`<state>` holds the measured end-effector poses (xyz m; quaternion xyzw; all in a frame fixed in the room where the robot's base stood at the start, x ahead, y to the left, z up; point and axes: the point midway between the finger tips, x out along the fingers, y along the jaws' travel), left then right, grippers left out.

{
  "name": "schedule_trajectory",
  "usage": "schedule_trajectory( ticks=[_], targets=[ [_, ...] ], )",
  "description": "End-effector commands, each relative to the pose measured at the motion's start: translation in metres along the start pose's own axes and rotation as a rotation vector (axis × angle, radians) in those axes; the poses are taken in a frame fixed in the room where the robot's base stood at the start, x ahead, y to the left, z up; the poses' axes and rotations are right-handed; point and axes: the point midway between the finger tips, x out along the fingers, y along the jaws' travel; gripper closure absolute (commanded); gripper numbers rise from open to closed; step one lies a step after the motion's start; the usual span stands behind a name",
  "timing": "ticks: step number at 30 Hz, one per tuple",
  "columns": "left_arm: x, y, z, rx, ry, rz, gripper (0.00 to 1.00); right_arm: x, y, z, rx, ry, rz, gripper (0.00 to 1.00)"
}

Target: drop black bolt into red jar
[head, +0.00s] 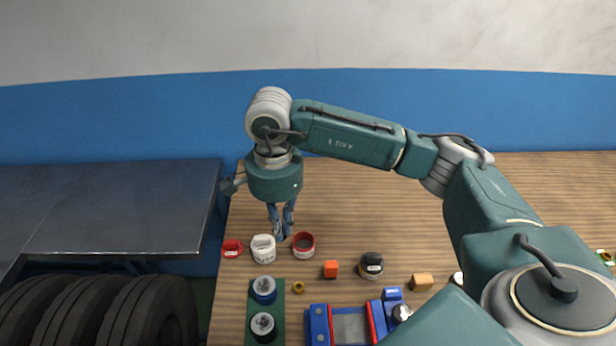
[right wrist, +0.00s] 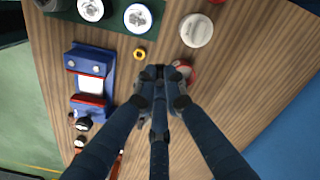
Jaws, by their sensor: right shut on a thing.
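The red jar (head: 303,252) stands on the wooden table with its open top facing up. It is partly hidden behind my fingers in the right wrist view (right wrist: 189,73). My right gripper (head: 281,235) points down, in the gap between the white jar and the red jar in the head view, just left of the red jar's opening. Its fingers (right wrist: 160,76) are closed on a small dark thing, taken as the black bolt, which is mostly hidden between the fingertips. My left gripper is not in view.
The table behind the red jar is clear.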

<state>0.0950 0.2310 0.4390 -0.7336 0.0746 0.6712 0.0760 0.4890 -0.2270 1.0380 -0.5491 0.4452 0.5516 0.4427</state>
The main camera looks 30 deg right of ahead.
Motion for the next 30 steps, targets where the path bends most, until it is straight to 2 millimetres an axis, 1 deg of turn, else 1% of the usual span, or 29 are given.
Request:
schedule_trajectory(
  ticks=[1, 2, 3, 6, 9, 12, 16, 21, 26, 30],
  targets=[
    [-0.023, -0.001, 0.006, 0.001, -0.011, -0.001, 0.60, -0.012, -0.007, -0.012, 0.185, -0.003, 0.008, 1.00],
    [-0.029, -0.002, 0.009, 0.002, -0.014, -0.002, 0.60, -0.013, -0.011, -0.020, 0.297, -0.002, 0.008, 1.00],
    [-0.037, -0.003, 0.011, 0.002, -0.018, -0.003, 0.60, -0.013, -0.015, -0.030, 0.444, -0.001, 0.008, 1.00],
    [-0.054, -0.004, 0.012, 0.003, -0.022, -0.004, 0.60, -0.012, -0.022, -0.055, 0.781, 0.000, 0.007, 1.00],
    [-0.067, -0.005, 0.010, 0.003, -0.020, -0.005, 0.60, -0.008, -0.023, -0.076, 1.058, 0.002, 0.007, 1.00],
    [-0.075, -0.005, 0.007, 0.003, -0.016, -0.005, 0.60, -0.003, -0.022, -0.091, 1.253, 0.002, 0.005, 1.00],
    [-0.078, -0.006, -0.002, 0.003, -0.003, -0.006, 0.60, 0.002, -0.021, -0.102, 1.392, 0.001, 0.003, 1.00],
    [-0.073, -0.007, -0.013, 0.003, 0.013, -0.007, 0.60, 0.010, -0.021, -0.104, 1.430, -0.001, 0.000, 1.00],
    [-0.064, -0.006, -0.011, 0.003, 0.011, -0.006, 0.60, 0.026, -0.021, -0.104, 1.428, 0.000, 0.001, 1.00],
    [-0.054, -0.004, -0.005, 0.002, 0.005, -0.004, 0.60, 0.043, -0.021, -0.103, 1.426, -0.001, 0.002, 1.00]
  ],
)
